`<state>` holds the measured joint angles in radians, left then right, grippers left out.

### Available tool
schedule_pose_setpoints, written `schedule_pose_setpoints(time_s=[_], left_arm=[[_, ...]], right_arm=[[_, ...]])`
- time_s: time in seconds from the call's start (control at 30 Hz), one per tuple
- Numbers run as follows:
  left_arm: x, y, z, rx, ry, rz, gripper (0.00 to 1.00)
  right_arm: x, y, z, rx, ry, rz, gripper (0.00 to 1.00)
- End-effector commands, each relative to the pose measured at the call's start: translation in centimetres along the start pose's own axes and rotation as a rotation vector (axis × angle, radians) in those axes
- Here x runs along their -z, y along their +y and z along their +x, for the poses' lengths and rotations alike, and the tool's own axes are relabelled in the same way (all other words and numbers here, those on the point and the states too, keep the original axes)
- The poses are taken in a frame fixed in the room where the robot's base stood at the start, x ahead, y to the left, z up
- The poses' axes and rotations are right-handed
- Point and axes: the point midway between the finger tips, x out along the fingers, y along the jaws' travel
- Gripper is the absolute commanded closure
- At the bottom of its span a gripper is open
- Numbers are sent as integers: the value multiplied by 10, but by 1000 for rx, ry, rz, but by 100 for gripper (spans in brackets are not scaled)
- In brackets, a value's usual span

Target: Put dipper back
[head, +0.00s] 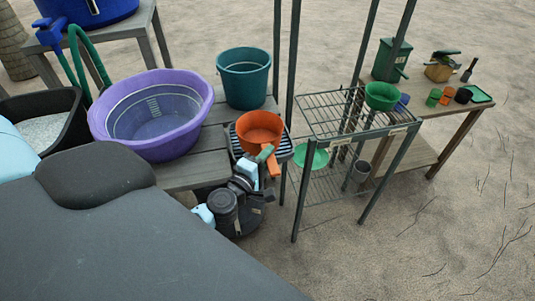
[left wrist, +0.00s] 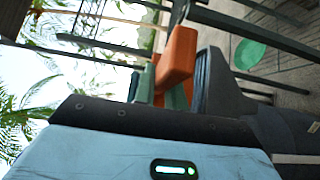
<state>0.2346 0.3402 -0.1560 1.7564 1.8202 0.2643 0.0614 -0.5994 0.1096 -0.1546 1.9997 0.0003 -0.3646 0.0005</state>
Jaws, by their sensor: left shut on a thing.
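The orange dipper (head: 258,127) is a round bowl with a stub handle pointing toward me. It is at the dark slatted rack (head: 284,152) on the right end of the grey wooden bench. I cannot tell whether its base rests on the slats or is just above them. My left gripper (head: 266,155) is shut on the dipper's handle. In the left wrist view the orange handle (left wrist: 178,58) sits between the green finger pads, and the bowl is mostly hidden. My right gripper is not in view.
A purple basin (head: 185,85) and a teal bucket (head: 243,62) stand close by on the bench. A metal wire rack (head: 325,104) with a green bowl (head: 381,96) is just to the right. A wooden table (head: 455,113) with small items stands farther right. Open sand lies in front.

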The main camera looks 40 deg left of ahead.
Motion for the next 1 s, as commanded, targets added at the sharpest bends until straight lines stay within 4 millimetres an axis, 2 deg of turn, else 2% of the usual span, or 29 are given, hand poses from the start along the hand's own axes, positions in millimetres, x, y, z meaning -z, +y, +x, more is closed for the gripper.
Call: schedule_pose_setpoints(time_s=[0.1,0.3,0.53,0.83,1.0], left_arm=[[12,-4,20,1,0,2,100],[21,-5,34,1,-1,1,100],[21,-8,35,1,-1,0,100],[21,-42,34,6,-1,-1,100],[21,-40,35,0,-1,0,100]], right_arm=[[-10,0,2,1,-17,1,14],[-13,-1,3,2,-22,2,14],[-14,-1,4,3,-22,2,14],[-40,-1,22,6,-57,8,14],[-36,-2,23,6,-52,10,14]])
